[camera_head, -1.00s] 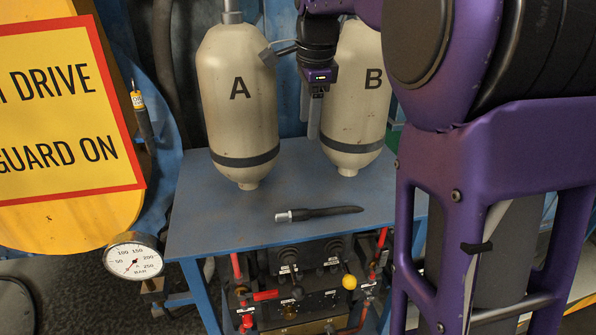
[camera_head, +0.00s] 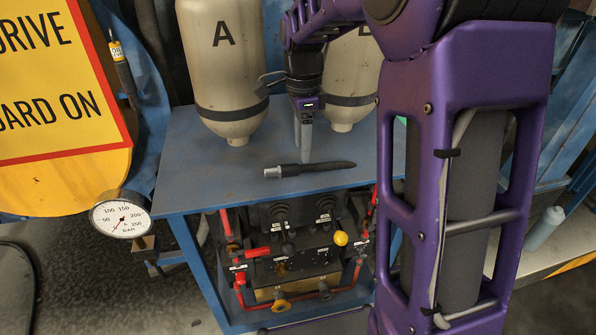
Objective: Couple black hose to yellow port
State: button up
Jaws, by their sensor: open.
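A short black hose-like piece (camera_head: 322,167) with a silver end at its left and a tapered right end lies across the blue table. My gripper (camera_head: 303,156) is open and points down, its fingers over or just behind the piece's middle; I cannot tell whether they touch it. A yellow round fitting (camera_head: 278,304) sits low on the red pipework under the table; it may be the yellow port. A dark fitting (camera_head: 323,291) is beside it.
Tanks A (camera_head: 222,70) and B (camera_head: 345,75) stand behind on the blue table (camera_head: 190,178). A yellow-knobbed lever (camera_head: 341,238) stands above the red pipes. A pressure gauge (camera_head: 121,217) is at left. A yellow-tagged black line (camera_head: 121,70) hangs at upper left.

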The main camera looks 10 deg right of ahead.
aim_at(304, 166)
jog(key=f, duration=0.2)
jog(key=f+b, duration=0.1)
jog(key=f, duration=0.2)
jog(key=shift+d+f, duration=0.2)
jog(key=shift+f, duration=0.1)
jog(key=shift+c, duration=0.2)
grip_shut()
